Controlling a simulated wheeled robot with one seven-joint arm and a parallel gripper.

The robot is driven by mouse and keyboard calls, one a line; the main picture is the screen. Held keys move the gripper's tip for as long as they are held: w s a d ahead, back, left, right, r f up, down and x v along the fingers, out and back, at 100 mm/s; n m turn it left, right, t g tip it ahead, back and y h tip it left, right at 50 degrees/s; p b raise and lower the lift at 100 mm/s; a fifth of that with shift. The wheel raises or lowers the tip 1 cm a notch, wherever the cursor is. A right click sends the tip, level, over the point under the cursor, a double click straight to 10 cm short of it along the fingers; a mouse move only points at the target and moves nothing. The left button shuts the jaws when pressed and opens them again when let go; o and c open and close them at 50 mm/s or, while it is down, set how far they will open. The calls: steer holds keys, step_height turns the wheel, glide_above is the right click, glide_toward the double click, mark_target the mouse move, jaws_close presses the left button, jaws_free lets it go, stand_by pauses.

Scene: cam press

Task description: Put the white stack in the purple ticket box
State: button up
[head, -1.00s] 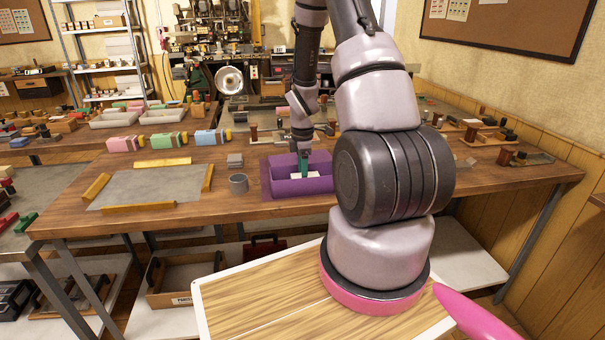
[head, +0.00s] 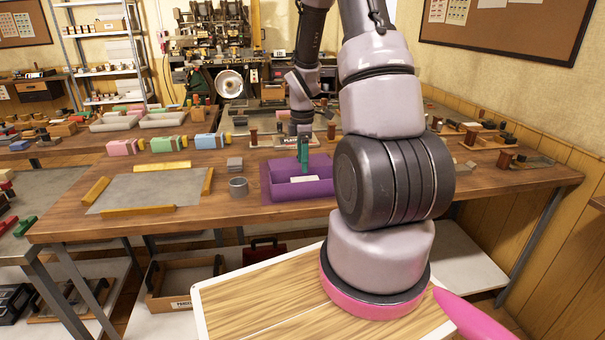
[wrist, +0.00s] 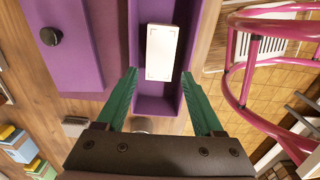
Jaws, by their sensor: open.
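The purple ticket box (head: 284,187) stands on the wooden workbench. The white stack (head: 304,179) lies inside it. In the wrist view the white stack (wrist: 163,52) lies flat between the walls of the purple box (wrist: 157,104). My gripper (head: 304,169) is above the box with its green fingers apart. In the wrist view my gripper (wrist: 161,73) is open and empty, with the stack beyond and between the fingertips, apart from them.
A purple lid-like piece with a dark knob (wrist: 52,36) lies beside the box. A grey cup (head: 238,187) stands left of the box. Pink, green and blue stacks (head: 168,143) stand at the back left, behind a grey mat (head: 150,190) with yellow bars.

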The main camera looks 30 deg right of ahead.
step_height(320, 180, up, 5)
step_height(320, 180, up, 17)
steer(key=m+t, duration=0.3)
steer(key=m, duration=0.5)
glide_above(303, 180)
steer(key=s+a, duration=0.6)
steer(key=s+a+r+m+t+y, duration=0.2)
steer(key=s+a+r+m+t, duration=0.2)
steer(key=s+r+m, duration=0.6)
steer(key=s+a+m, duration=0.1)
steer(key=s+a, duration=0.1)
steer(key=s, duration=0.2)
steer(key=shift+a+r, duration=0.25)
steer(key=shift+a, duration=0.1)
